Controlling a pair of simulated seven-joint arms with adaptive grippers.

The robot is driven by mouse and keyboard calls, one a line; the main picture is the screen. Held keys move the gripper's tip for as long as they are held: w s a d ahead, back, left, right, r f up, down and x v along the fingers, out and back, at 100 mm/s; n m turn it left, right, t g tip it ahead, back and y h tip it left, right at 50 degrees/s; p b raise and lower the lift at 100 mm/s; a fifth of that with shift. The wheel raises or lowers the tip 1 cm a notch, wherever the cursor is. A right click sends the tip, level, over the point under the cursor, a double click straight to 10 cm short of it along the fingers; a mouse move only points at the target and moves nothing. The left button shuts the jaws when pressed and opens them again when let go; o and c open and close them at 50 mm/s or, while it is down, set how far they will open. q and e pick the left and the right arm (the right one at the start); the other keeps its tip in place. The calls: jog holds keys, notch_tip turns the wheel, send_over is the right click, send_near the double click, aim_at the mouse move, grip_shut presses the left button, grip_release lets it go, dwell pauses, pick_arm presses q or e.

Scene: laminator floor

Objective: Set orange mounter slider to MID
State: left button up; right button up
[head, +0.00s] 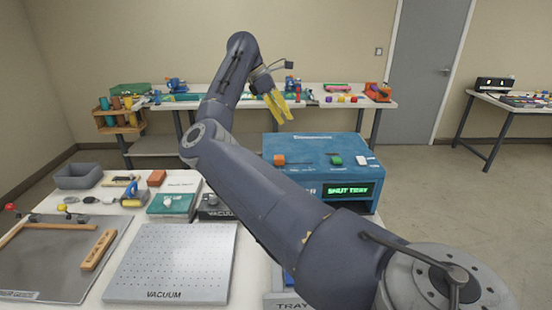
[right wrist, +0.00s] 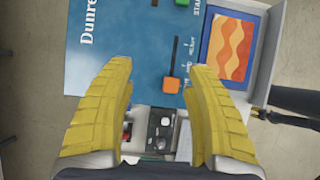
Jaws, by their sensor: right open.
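The blue machine (head: 305,147) stands on the table in the head view; its top also shows in the right wrist view (right wrist: 130,50). The orange slider knob (head: 279,160) is at the left of its top, and a green knob (head: 336,160) is to the right. In the right wrist view the orange knob (right wrist: 171,85) sits at the end of a dark slot with small labels, only partly legible. My right gripper (head: 278,105) has yellow fingers, open and empty, above the machine. In the wrist view the orange knob appears between the fingers (right wrist: 161,68), apart from both. My left gripper is out of view.
The machine's lit display (head: 347,190) reads "SHUT TRAY". A tray with an orange wavy print (right wrist: 231,47) is beside the machine in the wrist view. The perforated vacuum plate (head: 170,260) and several small items lie on the left of the table.

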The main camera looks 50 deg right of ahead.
jog(key=w+a+r+t+y, duration=0.1)
jog(key=w+a+r, duration=0.15)
jog(key=a, duration=0.45)
send_near(280, 157)
jog(key=shift+m, duration=0.3)
jog(key=x, duration=1)
jog(key=shift+s+f, duration=0.1)
jog(key=shift+c, duration=0.5)
grip_shut()
